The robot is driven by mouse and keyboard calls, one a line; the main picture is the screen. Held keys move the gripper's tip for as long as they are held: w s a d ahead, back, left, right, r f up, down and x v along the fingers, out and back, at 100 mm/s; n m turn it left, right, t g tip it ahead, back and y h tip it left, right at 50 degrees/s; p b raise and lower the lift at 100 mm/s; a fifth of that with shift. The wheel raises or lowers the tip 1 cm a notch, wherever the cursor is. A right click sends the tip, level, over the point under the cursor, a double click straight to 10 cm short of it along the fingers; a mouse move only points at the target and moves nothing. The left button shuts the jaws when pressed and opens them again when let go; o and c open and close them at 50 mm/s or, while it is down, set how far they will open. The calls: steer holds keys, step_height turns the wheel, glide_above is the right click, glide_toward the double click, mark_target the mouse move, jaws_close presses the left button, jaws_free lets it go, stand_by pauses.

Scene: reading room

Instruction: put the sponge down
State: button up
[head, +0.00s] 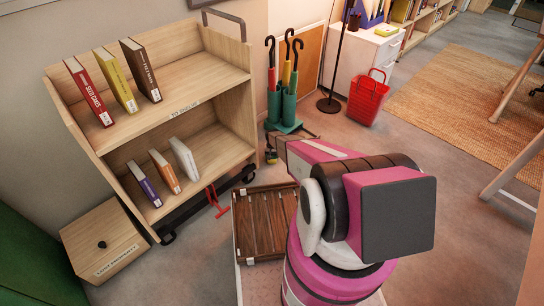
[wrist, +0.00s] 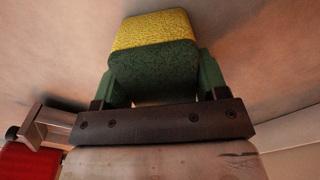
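In the wrist view the sponge (wrist: 155,50) is a block with a yellow layer and a dark green layer. My gripper (wrist: 155,75) has its two green fingers pressed against the sponge's left and right sides, holding it. A plain grey-brown surface shows behind the sponge; I cannot tell how far away it is. In the head view my pink and black arm reaches toward the trolley's right side.
A wooden book trolley (head: 160,119) stands at left, with a lidded wooden box (head: 104,242) beside it. A slatted brown wooden piece (head: 262,225) lies below. An umbrella stand (head: 283,108), red basket (head: 368,98) and white cabinet (head: 362,55) are behind.

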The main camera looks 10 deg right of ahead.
steer(key=shift+o, duration=1.3)
steer(key=shift+r, duration=0.15)
step_height(320, 180, up, 11)
steer(key=s+r+n, duration=0.1)
steer(key=s+r, duration=1.7)
steer(key=r, duration=0.3)
steer(key=s+r, duration=1.9)
steer(key=r, duration=0.1)
steer(key=shift+r+n, duration=0.35)
steer(key=shift+n, duration=0.05)
